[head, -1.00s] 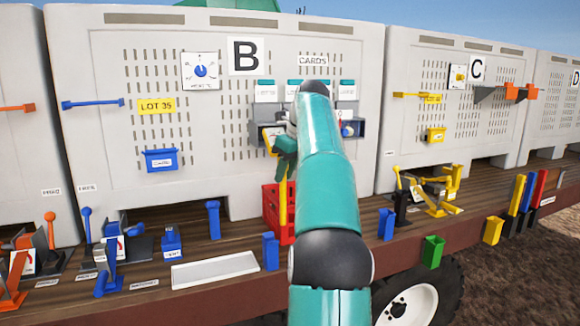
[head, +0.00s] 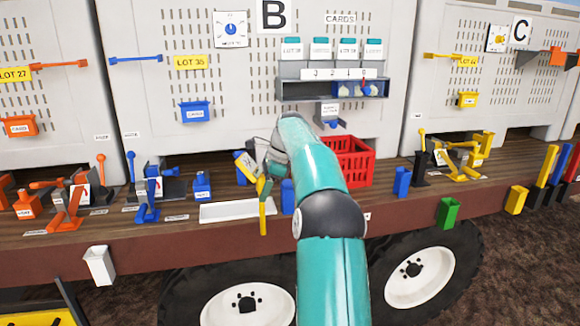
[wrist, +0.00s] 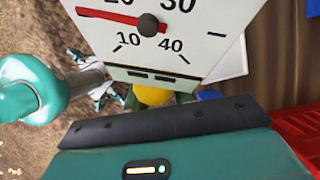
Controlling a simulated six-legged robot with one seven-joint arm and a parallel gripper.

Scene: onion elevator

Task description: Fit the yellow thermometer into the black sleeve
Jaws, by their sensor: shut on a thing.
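My gripper (head: 268,160) is shut on the yellow thermometer (head: 263,218). Its long yellow stem hangs down in front of the deck edge. In the wrist view, the thermometer's white dial face (wrist: 160,45) with a red needle fills the top, just beyond the dark jaw edge (wrist: 160,121). The jaws' grip itself is mostly hidden. A black upright holder, which looks like the black sleeve (head: 421,168), stands on the deck to the right, beside a yellow lever stand. It is well apart from my gripper. Whether its top is open is too small to tell.
A red crate (head: 356,162) stands right of my gripper. Blue upright holders (head: 401,181) stand along the deck edge, one close to the arm. A white tray (head: 237,210) lies left. The yellow lever stand (head: 455,165) crowds the black holder. A green bin (head: 449,212) hangs in front.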

